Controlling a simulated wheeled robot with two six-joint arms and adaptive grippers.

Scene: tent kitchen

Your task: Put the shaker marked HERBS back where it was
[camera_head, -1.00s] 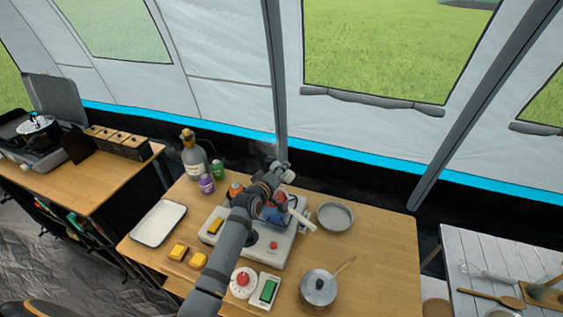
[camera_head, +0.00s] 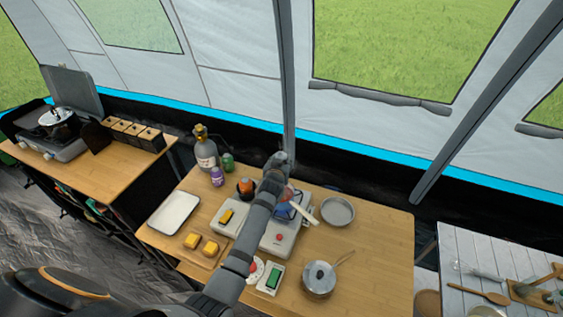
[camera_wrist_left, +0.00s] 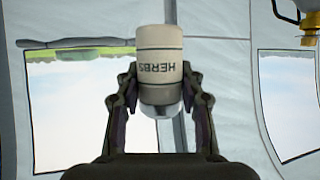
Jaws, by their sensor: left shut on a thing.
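The shaker marked HERBS (camera_wrist_left: 160,68) is cream with a grey band and a silvery end. It shows in the left wrist view between the fingers of my left gripper (camera_wrist_left: 160,105), which is shut on it. Its lettering is upside down there, as is the tent wall behind, so the shaker is about upright. In the head view my left gripper (camera_head: 277,163) is over the back of the middle table (camera_head: 370,250); my own arm mostly hides it and I cannot make out the shaker. My right gripper is not in view.
A gas bottle (camera_head: 205,153), a purple jar (camera_head: 217,177), a green jar (camera_head: 228,162) and an orange-and-black item (camera_head: 246,187) stand left of my gripper. A grey stove (camera_head: 275,240) lies beneath my arm.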

